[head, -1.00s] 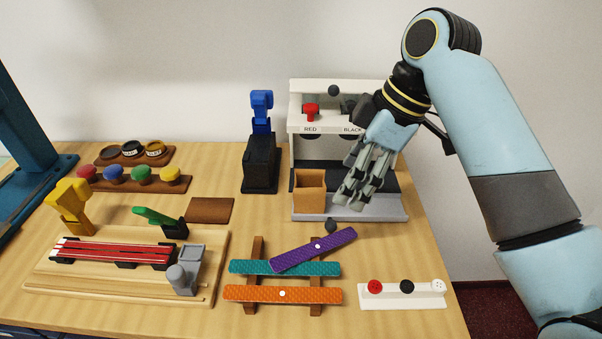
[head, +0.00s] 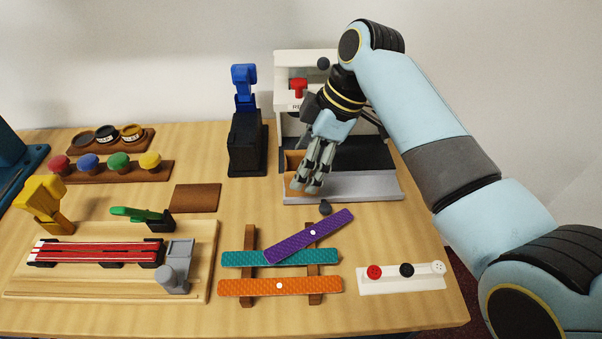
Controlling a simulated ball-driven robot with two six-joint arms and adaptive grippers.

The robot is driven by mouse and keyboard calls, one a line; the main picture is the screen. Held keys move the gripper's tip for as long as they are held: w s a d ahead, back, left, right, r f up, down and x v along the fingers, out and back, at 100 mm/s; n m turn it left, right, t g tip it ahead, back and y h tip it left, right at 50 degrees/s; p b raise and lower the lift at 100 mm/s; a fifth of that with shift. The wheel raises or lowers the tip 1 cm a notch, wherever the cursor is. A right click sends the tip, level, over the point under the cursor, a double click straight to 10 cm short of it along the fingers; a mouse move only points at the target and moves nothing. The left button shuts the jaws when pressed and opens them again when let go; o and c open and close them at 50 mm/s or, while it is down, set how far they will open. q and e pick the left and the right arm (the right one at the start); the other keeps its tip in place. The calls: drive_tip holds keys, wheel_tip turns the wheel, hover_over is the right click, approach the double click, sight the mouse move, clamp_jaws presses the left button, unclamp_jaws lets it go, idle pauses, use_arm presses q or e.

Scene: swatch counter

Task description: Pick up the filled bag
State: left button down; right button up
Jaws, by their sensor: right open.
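The small tan bag (head: 292,160) stands at the left side of the white dispenser's (head: 283,66) bay, under the red knob (head: 299,88). Only parts of it show, as my right gripper (head: 309,187) covers most of it. The right gripper is open, with its fingers pointing down in front of and over the bag. I cannot tell whether the fingers touch the bag, and the bag's inside is hidden. My left gripper is not in view.
A black stand with a blue head (head: 247,140) is close on the dispenser's left. Crossed purple (head: 325,229), teal and orange strips lie in front. A white button holder (head: 400,281) is at front right.

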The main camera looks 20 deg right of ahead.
drive_tip(key=shift+w+a+f, duration=0.1)
drive_tip(key=shift+a+f, duration=0.15)
drive_tip(key=shift+f, duration=0.6)
drive_tip(key=shift+a, duration=0.1)
drive_tip(key=shift+c, duration=1.5)
drive_tip(key=c, duration=0.8)
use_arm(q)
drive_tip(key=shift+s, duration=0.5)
use_arm(e)
drive_tip(key=shift+o, duration=0.2)
drive_tip(key=shift+r, duration=0.1)
